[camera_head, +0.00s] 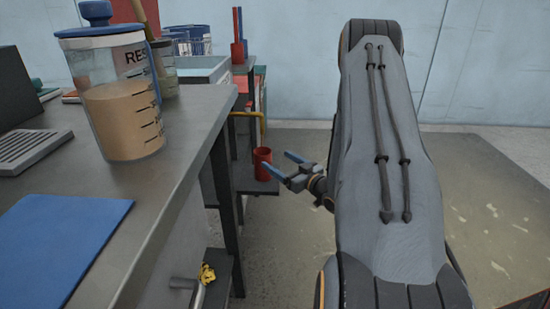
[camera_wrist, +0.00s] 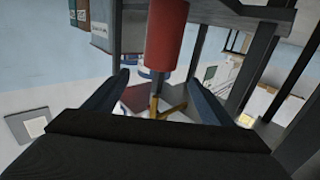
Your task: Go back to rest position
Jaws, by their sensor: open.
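My gripper (camera_head: 276,160) is open in the head view, to the right of the metal workbench and at the height of a lower shelf. Its two blue-tipped fingers are spread, with nothing held between them. A red cup (camera_head: 262,157) stands on that shelf just beyond the fingertips. In the wrist view my gripper (camera_wrist: 160,78) shows its fingers apart. A red cylinder (camera_wrist: 165,40), seemingly the same cup, lies ahead between them, with a gap on each side. My arm extends forward on the right of the head view.
A yellow object (camera_head: 207,274) sits below. Open floor (camera_head: 500,210) lies to the right.

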